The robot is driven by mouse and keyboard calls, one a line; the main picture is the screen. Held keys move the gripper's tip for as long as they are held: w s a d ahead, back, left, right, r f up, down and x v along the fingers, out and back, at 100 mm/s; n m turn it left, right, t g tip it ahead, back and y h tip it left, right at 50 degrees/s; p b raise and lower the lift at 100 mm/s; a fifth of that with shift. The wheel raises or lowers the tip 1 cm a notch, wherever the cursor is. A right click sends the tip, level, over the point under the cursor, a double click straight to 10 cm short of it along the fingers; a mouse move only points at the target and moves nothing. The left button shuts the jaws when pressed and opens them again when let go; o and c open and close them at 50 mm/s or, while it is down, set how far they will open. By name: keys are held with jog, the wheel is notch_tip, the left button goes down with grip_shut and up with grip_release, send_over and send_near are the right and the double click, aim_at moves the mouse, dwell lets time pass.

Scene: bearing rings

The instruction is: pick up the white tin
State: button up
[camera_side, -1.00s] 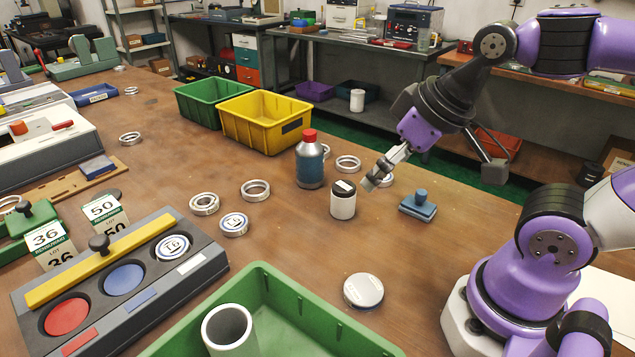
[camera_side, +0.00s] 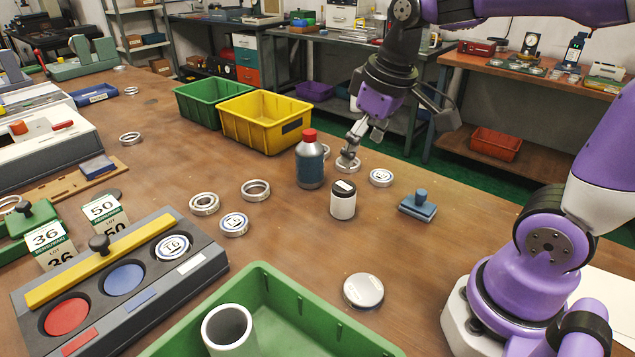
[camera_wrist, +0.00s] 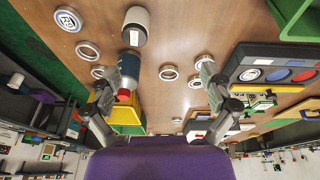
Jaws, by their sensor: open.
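The white tin (camera_side: 343,205), a small white cylinder with a dark top and a pale label on it, stands upright on the bench in the side view. It shows at the top of the wrist view (camera_wrist: 140,18), beyond the fingertips. My gripper (camera_side: 350,156) is open and empty, behind the tin and apart from it, near a bearing ring (camera_side: 348,166). In the wrist view my gripper (camera_wrist: 158,88) has its fingers spread wide, with the tin outside them.
A blue bottle with a red cap (camera_side: 310,165) stands left of the tin, close to one finger in the wrist view. A blue stamp-like block (camera_side: 418,205) lies right. A flat pale round container (camera_side: 363,291) is in front. Yellow (camera_side: 262,140) and green bins stand behind.

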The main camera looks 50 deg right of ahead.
aim_at(344, 185)
jog(key=w+d+f+g, duration=0.1)
jog(key=w, duration=0.1)
jog(key=w+d+f+g, duration=0.1)
jog(key=w+d+f, duration=0.1)
jog(key=w+d+f+g, duration=0.1)
jog(key=w+d+f, duration=0.1)
jog(key=shift+w+f+n, duration=0.15)
jog(key=shift+f+n, duration=0.1)
jog(key=shift+n, duration=0.05)
notch_tip(344, 185, down, 5)
jog(key=shift+r, duration=0.1)
notch_tip(344, 185, down, 6)
jog(key=shift+w+d+r, duration=0.1)
jog(key=shift+w+r, duration=0.05)
jog(key=c, duration=1.3)
